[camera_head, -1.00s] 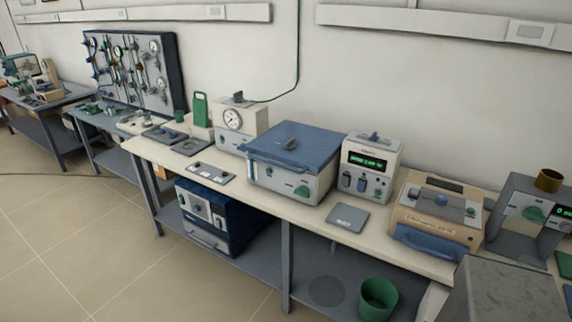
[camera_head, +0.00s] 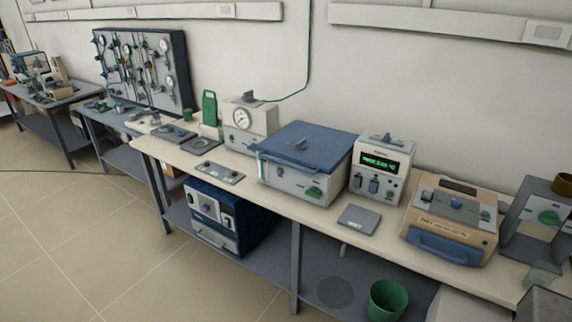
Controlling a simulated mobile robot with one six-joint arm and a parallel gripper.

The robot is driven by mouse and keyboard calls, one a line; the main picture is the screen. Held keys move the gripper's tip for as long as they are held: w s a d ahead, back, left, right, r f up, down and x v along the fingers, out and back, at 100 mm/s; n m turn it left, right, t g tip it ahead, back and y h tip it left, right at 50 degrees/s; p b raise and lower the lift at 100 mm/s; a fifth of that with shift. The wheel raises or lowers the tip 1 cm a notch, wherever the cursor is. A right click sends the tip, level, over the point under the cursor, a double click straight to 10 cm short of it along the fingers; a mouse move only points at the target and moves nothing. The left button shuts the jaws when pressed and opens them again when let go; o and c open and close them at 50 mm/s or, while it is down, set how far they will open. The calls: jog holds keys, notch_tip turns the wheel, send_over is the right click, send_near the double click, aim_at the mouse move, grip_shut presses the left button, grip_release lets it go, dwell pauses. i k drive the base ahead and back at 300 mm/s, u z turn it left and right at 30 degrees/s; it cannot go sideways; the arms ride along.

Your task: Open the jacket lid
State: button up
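A white box with a blue lid (camera_head: 318,138) stands on the bench in the middle of the view. The lid lies flat and shut, with a small grey knob on top and a blue bar handle (camera_head: 285,160) along its front edge. The box front (camera_head: 290,183) carries a blue knob and a green knob. It looks like the jacket, but I cannot read a label on it. My gripper is not in view.
A digital display unit (camera_head: 378,170) stands right of the box, a dial unit (camera_head: 245,125) left. A flat grey plate (camera_head: 359,219) lies in front. A beige case (camera_head: 452,222) sits farther right. A green bin (camera_head: 386,300) is below. Floor (camera_head: 90,240) at left is clear.

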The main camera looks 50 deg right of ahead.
aim_at(327, 148)
jog(key=u, duration=0.05)
jog(key=i, duration=1)
jog(key=z, duration=0.05)
